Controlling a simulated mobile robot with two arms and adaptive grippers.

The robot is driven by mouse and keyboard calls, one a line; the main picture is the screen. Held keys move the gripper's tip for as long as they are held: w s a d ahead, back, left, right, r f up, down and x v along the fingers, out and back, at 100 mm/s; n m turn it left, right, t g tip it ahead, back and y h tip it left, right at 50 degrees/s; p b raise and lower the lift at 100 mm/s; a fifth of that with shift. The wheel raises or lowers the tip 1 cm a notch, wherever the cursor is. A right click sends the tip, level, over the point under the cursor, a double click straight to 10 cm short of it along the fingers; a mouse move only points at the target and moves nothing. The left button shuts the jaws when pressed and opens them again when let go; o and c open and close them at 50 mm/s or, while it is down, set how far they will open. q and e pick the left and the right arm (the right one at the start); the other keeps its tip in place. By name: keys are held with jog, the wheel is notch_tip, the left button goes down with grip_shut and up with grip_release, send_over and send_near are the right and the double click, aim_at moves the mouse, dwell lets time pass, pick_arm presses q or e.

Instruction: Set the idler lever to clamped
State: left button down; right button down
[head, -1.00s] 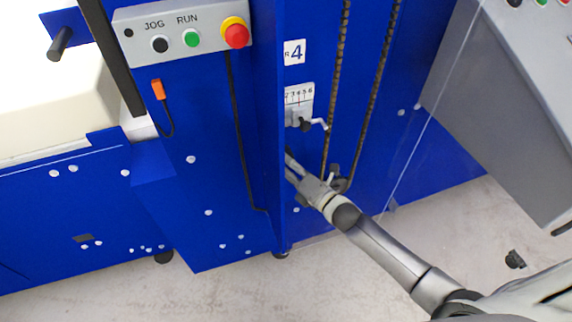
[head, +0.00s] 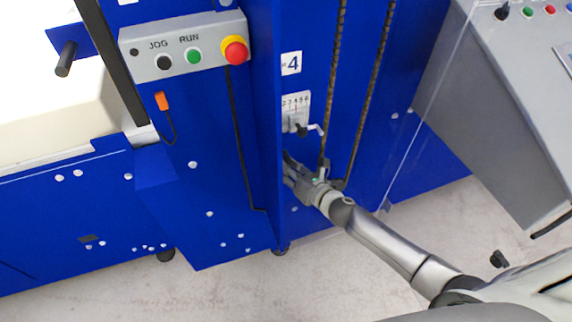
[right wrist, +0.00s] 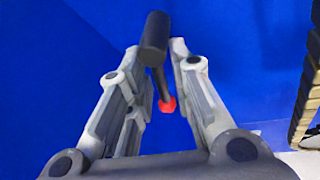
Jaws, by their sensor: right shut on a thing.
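The idler lever (right wrist: 154,38) shows in the right wrist view as a black cylindrical grip on a thin dark stem, with a red piece (right wrist: 167,105) at the stem's lower end. My right gripper (right wrist: 157,55) has one finger on each side of the lever, shut on it just below the thick grip. In the head view my right gripper (head: 289,168) is at the blue machine front, below the small numbered scale; its own fingers hide most of the lever there. My left gripper is in neither view.
Above the gripper are a scale with a small crank (head: 300,113) and a "4" label (head: 291,63). Chains (head: 334,80) run down just right of it. A control box (head: 185,50) with JOG, RUN and a red button is upper left. A grey console (head: 490,110) stands right.

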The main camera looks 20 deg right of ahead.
jog(key=n+h+p, duration=0.1)
jog(key=n+p, duration=0.2)
jog(key=shift+d+r+h+p, duration=0.1)
jog(key=shift+d+h+p, duration=0.2)
jog(key=shift+d+h, duration=0.1)
jog(key=shift+n, duration=0.3)
jog(key=c, duration=1.6)
grip_release()
jog(key=shift+o, duration=0.2)
